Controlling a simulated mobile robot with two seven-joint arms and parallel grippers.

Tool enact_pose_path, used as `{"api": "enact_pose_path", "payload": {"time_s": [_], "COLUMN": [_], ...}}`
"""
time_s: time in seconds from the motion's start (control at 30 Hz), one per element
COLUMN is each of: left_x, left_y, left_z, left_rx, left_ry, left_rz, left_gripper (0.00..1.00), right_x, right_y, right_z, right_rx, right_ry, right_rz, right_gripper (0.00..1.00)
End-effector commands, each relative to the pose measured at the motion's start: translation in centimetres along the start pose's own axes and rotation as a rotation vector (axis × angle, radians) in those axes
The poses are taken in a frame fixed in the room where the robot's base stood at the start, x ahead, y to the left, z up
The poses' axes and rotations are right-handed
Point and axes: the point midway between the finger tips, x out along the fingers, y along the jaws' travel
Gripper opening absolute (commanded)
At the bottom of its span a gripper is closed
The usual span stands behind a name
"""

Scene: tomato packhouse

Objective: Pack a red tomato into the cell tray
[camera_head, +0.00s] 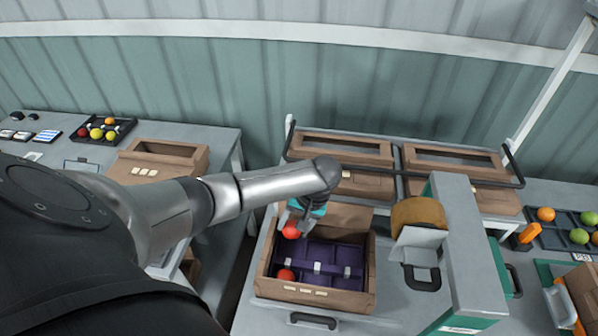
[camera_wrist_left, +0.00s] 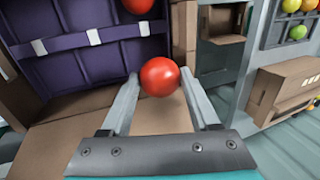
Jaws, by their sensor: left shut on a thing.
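My left gripper (camera_head: 296,228) is shut on a red tomato (camera_head: 290,231), held over the far left part of an open cardboard box (camera_head: 340,300). In the left wrist view the held tomato (camera_wrist_left: 160,76) sits between the two fingertips of the gripper (camera_wrist_left: 162,88). A purple cell tray (camera_head: 335,256) lies in the box; it also shows in the left wrist view (camera_wrist_left: 62,72). Another red tomato (camera_head: 285,275) sits in a near left cell, and it shows at the top of the left wrist view (camera_wrist_left: 138,5). My right gripper is out of view.
A grey post (camera_head: 462,250) and a tan roll (camera_head: 418,212) stand right of the box. Cardboard boxes (camera_head: 341,148) stand in a rack behind. Dark trays of coloured tomatoes lie at the far left (camera_head: 124,128) and right (camera_head: 553,238).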

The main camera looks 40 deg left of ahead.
Motion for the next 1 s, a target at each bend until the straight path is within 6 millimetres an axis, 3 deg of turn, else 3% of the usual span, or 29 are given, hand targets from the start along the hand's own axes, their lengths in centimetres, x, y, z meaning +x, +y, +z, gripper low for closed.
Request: {"api": "enact_pose_path", "payload": {"time_s": [0.33, 0.8, 1.0], "left_x": [1.3, 4.7, 6.2], "left_y": [-0.1, 1.0, 1.5], "left_z": [0.1, 0.1, 0.2], "left_rx": [-0.004, -0.004, -0.005], "left_ry": [0.000, 0.000, -0.003], "left_rz": [0.001, 0.000, 0.001], "left_gripper": [0.35, 0.35, 0.35], "right_x": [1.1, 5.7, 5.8], "right_y": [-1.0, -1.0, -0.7], "right_z": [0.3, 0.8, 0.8], "right_rx": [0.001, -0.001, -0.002], "right_ry": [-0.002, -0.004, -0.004], "right_rz": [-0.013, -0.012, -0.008], "right_gripper": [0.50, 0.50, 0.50]}}
